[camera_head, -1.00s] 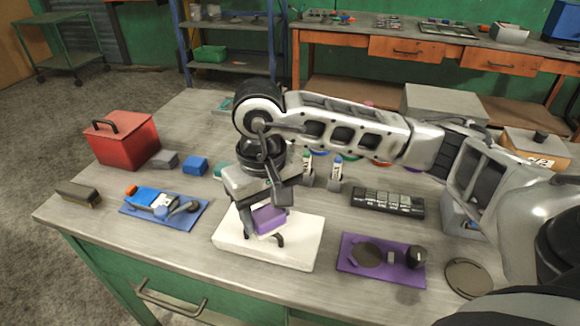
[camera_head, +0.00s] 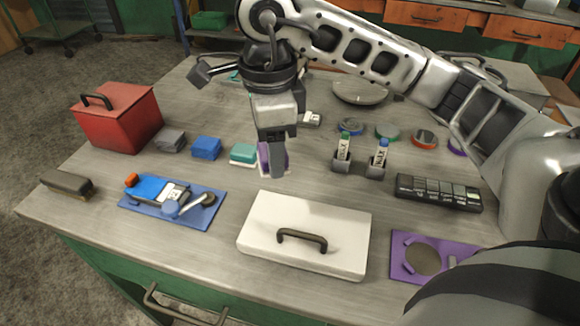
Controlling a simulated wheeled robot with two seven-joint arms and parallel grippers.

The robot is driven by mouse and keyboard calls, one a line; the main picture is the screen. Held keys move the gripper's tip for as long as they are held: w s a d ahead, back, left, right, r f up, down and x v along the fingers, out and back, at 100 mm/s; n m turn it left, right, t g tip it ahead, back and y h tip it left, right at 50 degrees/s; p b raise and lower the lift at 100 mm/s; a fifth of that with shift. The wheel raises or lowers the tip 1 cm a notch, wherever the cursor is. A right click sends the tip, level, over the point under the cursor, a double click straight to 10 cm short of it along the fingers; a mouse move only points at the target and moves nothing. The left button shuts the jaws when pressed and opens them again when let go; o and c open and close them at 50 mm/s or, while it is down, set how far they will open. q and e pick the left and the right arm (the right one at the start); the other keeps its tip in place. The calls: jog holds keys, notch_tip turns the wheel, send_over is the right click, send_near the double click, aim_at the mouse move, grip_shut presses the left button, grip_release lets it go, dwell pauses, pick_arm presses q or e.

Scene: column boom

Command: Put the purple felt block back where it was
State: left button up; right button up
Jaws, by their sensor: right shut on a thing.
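My right gripper (camera_head: 275,165) points down, its jaws shut on the purple felt block (camera_head: 263,158). A finger covers the middle of the block, and a pale strip shows along its lower edge. The block is at the right end of a row with a grey block (camera_head: 170,140), a blue block (camera_head: 207,148) and a teal block (camera_head: 244,153). A small gap separates it from the teal block. I cannot tell whether it touches the tabletop. My left gripper is not in view.
A white lidded case (camera_head: 270,228) with a dark handle stands in front. Two wax tubes (camera_head: 380,153) stand in holders to the right. A blue tray (camera_head: 140,212), red box (camera_head: 118,130) and brush (camera_head: 68,184) are left; a purple tray (camera_head: 450,250) is right.

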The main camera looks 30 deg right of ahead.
jog(key=m, duration=0.5)
jog(key=shift+s+d+r+b, duration=0.1)
jog(key=shift+r+b, duration=0.1)
jog(key=shift+b, duration=0.2)
jog(key=shift+d+m, duration=0.1)
jog(key=shift+m, duration=0.2)
jog(key=w+d+f, duration=0.8)
jog(key=w, duration=0.1)
jog(key=shift+d+b, duration=0.2)
jog(key=shift+b, duration=0.1)
jog(key=shift+w+d+f, duration=0.35)
jog(key=shift+w+f, duration=0.15)
jog(key=shift+f, duration=0.25)
jog(key=shift+w+d+f+p, duration=0.15)
jog(key=shift+f+p, duration=0.15)
jog(key=shift+f, duration=1.4)
